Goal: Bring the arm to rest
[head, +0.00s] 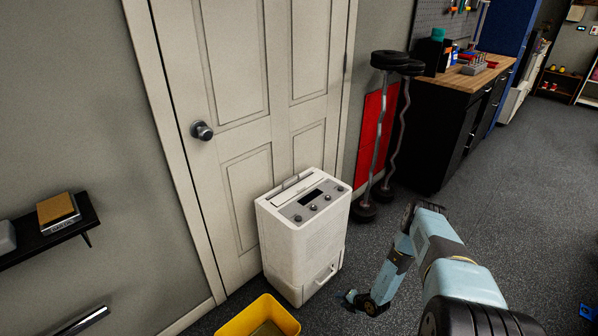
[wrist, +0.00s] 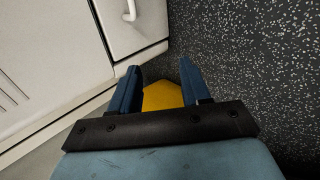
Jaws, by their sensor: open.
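My arm reaches in from the lower right in the head view, bent at the elbow. My gripper (head: 349,298) hangs low over the floor by the front right of the white dehumidifier (head: 302,243). In the wrist view my gripper (wrist: 165,80) has its two blue fingers spread apart. Nothing is held between them. Part of a yellow bin (wrist: 162,97) shows beyond the gap between the fingers. The dehumidifier (wrist: 132,25) and its handle are at the top left of the wrist view.
The yellow bin (head: 259,318) stands on the floor in front of the dehumidifier. A closed white door (head: 245,100) is behind it. Curl bars (head: 388,130) lean beside a black workbench (head: 440,125). A shelf (head: 45,235) is at left.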

